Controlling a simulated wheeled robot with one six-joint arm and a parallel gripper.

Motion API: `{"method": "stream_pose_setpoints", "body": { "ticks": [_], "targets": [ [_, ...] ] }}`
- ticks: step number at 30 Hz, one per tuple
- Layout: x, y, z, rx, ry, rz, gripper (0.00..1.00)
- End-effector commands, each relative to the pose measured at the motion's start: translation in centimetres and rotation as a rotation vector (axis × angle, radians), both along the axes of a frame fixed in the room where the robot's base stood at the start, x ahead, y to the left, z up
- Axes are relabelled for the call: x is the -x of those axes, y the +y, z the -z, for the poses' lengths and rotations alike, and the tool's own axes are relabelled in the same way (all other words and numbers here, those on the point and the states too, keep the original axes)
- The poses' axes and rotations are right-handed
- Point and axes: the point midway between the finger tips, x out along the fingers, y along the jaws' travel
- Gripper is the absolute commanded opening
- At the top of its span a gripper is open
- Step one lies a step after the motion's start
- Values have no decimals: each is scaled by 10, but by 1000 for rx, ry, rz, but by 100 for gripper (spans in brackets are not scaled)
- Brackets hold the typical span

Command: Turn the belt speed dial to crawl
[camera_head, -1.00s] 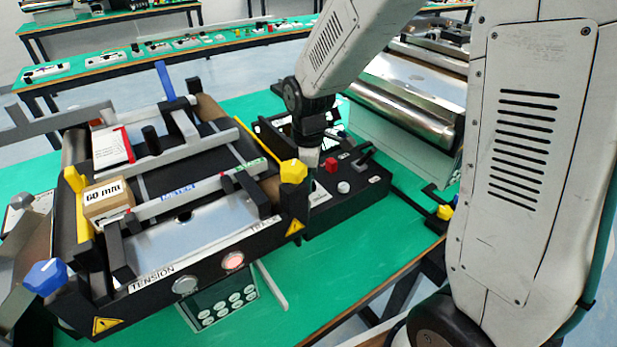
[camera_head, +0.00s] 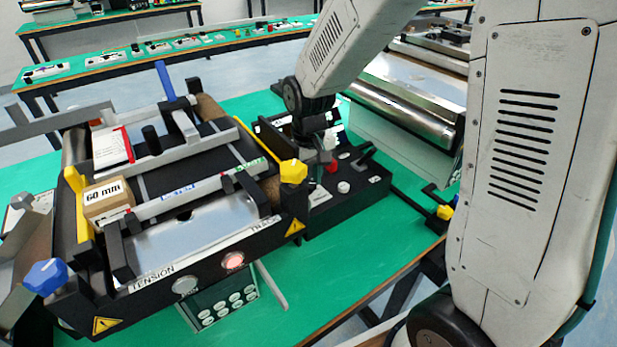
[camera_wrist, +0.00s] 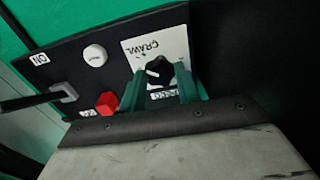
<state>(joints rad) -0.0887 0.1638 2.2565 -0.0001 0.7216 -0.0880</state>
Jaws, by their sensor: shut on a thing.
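The black belt speed dial (camera_wrist: 158,69) sits on a white plate (camera_wrist: 145,48) marked CRAWL near its top edge in the wrist view. A short white mark shows on the dial's left part. My gripper (camera_wrist: 162,77) has its green fingers on either side of the dial and is shut on it. A second label below the dial is partly covered by the fingers. In the head view my gripper (camera_head: 322,162) is over the black control box (camera_head: 345,205), and the dial is hidden there.
Close to the fingers is a red button (camera_wrist: 106,103). A white button (camera_wrist: 95,55) and a lever switch (camera_wrist: 62,92) marked ON are on the same box. The mini conveyor (camera_head: 200,235) stands left of the box, with a yellow knob (camera_head: 293,171) near it.

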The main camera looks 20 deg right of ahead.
Motion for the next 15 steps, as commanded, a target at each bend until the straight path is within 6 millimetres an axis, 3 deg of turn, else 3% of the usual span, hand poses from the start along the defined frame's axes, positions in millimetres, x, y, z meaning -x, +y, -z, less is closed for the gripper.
{"method": "stream_pose_setpoints", "body": {
  "ticks": [15],
  "targets": [
    [-1,0,-1,0,-2,137,10]
  ]
}}
